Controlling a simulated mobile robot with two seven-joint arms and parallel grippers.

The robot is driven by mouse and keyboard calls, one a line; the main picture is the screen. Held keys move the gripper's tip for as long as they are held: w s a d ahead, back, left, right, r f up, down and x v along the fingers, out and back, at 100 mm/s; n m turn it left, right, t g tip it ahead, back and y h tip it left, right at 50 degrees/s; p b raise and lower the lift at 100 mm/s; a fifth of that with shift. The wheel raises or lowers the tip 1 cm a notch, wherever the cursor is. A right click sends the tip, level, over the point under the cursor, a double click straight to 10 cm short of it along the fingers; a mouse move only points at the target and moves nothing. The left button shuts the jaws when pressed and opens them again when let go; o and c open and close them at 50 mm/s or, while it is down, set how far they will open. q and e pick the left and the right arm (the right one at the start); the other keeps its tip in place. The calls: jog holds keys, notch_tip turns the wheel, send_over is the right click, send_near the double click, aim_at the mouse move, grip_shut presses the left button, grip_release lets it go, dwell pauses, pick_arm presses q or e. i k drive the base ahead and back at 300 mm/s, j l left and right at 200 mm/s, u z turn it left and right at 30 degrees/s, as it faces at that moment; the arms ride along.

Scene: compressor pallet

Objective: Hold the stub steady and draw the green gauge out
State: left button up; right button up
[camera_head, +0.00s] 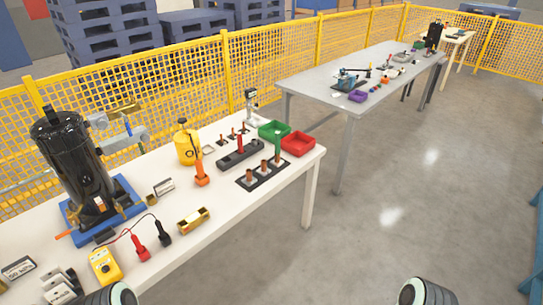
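The green gauge (278,146) stands upright near the right end of the near white table. Its lower end is at the farthest of the copper-coloured stubs on a black plate (258,179). I cannot tell how deep it sits in that stub (276,160). Two other stubs, the middle one (263,167) and the nearest one (250,176), stand in line with it, with nothing in them that I can see. Only rounded dark parts of my two arms show at the bottom edge, far from the gauge. Neither gripper's fingers are visible.
A green bin (273,130) and a red bin (298,144) stand close behind and right of the gauge. A black compressor (78,165) stands at left. The floor right of the table is clear.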

aim_at(277, 150)
jog(key=i+l+u, duration=0.25)
jog(key=i+l, duration=0.25)
jog(key=i+l+u, duration=0.15)
jog(key=l, duration=0.25)
jog(key=i+l+u, duration=0.1)
jog(key=i+l, duration=0.15)
jog(key=i+l+u, duration=0.15)
jog(key=l, duration=0.3)
jog(key=i+l+u, duration=0.1)
jog(key=l, duration=0.3)
jog(key=i, duration=0.1)
